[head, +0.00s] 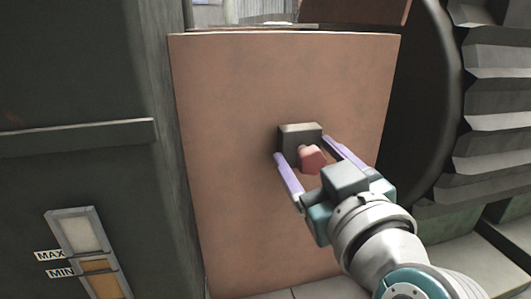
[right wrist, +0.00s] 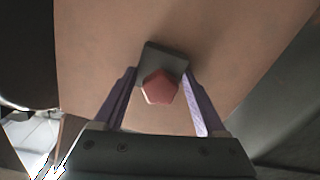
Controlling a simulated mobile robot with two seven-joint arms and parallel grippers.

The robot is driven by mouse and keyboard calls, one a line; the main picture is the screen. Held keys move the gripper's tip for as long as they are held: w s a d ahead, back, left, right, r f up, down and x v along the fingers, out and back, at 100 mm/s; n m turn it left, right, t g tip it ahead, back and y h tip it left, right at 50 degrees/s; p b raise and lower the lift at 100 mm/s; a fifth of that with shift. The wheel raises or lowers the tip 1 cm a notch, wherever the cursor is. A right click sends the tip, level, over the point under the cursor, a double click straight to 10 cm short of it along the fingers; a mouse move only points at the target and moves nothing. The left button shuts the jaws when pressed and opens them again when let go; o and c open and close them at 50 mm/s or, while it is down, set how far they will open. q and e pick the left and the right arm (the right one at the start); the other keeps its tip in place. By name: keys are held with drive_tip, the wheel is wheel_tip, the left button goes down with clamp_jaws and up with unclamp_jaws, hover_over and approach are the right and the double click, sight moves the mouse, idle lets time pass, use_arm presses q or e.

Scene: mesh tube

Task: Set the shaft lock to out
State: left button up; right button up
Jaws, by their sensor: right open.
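The shaft lock is a red knob (head: 311,158) on a dark block (head: 298,138) fixed to a brown panel (head: 230,120). The red knob also shows in the right wrist view (right wrist: 159,87), in front of the dark block (right wrist: 163,61). My right gripper (head: 302,148) is open, with one purple finger to each side of the block and knob. In the right wrist view the fingers (right wrist: 160,85) stand apart on both sides, and I cannot tell whether either touches the block. Nothing shows held. My left gripper is not in view.
A dark cabinet wall (head: 70,170) with a MAX/MIN level gauge (head: 82,240) stands at the left. A large dark round body and ribbed grey blocks (head: 495,120) stand close on the right. The panel around the knob is bare.

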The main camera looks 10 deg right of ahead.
clamp_jaws()
idle(0.5)
idle(0.8)
